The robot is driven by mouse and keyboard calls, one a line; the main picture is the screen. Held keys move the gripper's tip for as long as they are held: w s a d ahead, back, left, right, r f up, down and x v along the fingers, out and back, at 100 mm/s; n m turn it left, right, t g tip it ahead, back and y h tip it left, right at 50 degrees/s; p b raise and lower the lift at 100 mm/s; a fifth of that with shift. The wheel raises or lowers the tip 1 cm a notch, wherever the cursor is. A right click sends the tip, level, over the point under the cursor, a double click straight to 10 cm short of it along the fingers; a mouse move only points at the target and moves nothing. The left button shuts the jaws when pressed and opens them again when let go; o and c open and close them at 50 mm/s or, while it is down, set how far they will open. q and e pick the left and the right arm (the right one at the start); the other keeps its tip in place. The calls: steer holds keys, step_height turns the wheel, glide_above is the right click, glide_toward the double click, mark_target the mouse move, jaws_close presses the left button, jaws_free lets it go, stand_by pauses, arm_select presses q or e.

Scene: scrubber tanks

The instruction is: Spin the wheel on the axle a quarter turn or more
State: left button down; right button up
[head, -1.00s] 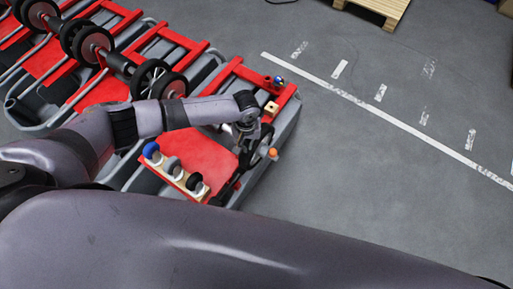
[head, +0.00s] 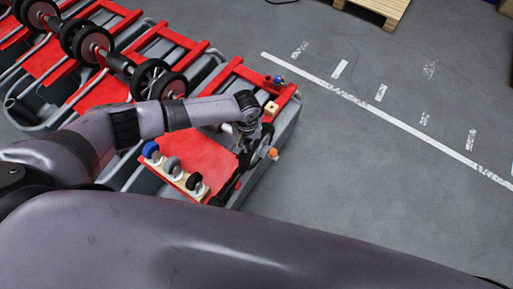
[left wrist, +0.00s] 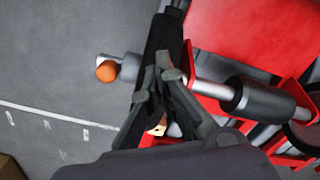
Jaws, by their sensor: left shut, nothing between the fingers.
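The black wheel (head: 263,144) sits on the axle at the near right corner of the red and grey scrubber tank. An orange cap (head: 273,154) is at the axle's outer end. In the left wrist view the wheel (left wrist: 168,32) is almost edge-on, with the silver axle (left wrist: 209,88) and the orange cap (left wrist: 107,71) on either side. My left gripper (head: 251,140) is at the wheel. Its fingertips (left wrist: 164,65) are together and empty, overlapping the wheel's rim in the picture; I cannot tell whether they touch. The gripper hides part of the wheel. My right gripper is not in view.
A wooden strip (head: 169,177) with blue, grey and black small wheels lies on the red plate (head: 205,152). A light block (head: 271,108) sits on the red frame. More tanks with wheels (head: 95,45) stand upper left. The floor (head: 370,190) at right is clear.

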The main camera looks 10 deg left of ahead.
arm_select(q)
steer(key=shift+w+d+r, duration=0.2)
steer(key=shift+w+r, duration=0.15)
steer(key=shift+w, duration=0.1)
steer(key=shift+w+d+r, duration=0.15)
steer(key=shift+w+r, duration=0.15)
steer(key=shift+w, duration=0.15)
steer(key=shift+w+d+b, duration=0.3)
steer(key=shift+w+b, duration=0.1)
steer(key=shift+w, duration=0.45)
steer(key=shift+w+d+r, duration=0.1)
steer(key=shift+w+r, duration=0.1)
steer(key=shift+w, duration=0.1)
